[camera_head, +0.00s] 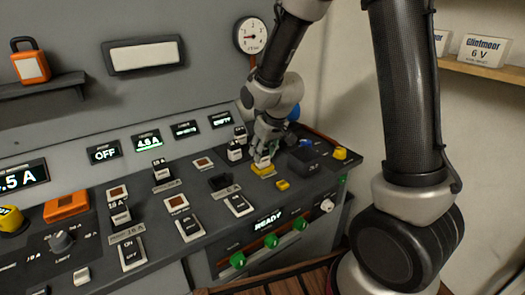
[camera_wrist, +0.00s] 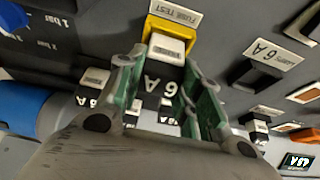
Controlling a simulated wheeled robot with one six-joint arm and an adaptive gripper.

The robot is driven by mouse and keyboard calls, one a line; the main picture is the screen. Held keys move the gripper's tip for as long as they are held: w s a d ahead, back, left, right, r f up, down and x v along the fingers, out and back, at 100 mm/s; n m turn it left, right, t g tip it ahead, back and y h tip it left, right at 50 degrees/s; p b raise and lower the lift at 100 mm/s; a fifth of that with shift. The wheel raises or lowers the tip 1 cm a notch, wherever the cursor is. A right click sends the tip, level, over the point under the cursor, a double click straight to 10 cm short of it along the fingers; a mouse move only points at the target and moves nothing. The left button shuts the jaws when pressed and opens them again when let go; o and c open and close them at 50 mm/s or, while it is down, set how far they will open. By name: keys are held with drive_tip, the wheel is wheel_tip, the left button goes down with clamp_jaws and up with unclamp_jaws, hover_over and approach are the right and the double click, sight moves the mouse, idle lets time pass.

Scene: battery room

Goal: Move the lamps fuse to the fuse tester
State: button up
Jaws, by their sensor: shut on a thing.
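The fuse is upright at the yellow-framed fuse tester (camera_head: 262,170), labelled FUSE TEST in the wrist view (camera_wrist: 153,27). Whether it is fully seated there I cannot tell. The socket labelled LAMPS 6 A (camera_wrist: 245,76) is empty and dark; it also shows left of my gripper in the head view (camera_head: 220,183).
Other fuses stand in the panel, one close to my gripper (camera_head: 235,152) and another further left (camera_head: 162,171). Rocker switches (camera_head: 239,205) and a small yellow button (camera_head: 282,185) lie in front. A READY display (camera_head: 268,220) is lit. A blue rounded part (camera_wrist: 30,105) is near the wrist.

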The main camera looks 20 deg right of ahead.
drive_tip(key=shift+f, duration=0.6)
idle(0.4)
drive_tip(key=o, duration=0.8)
drive_tip(key=shift+c, duration=0.2)
drive_tip(key=shift+r, duration=0.1)
drive_tip(key=v, duration=1)
drive_tip(key=shift+r, duration=0.4)
drive_tip(key=shift+s, duration=0.15)
drive_tip(key=s+d+r+m, duration=0.1)
drive_tip(key=s+d+r, duration=0.2)
drive_tip(key=s, duration=0.4)
drive_tip(key=s+d+r+m+h, duration=0.1)
drive_tip(key=s+d+r, duration=0.2)
drive_tip(key=s+d, duration=0.3)
drive_tip(key=s+d+r+m, duration=0.1)
drive_tip(key=s+d+r, duration=0.2)
drive_tip(key=s, duration=0.6)
drive_tip(key=shift+s+d+r+m, duration=0.25)
drive_tip(key=shift+d+m, duration=0.05)
drive_tip(key=shift+d, duration=0.5)
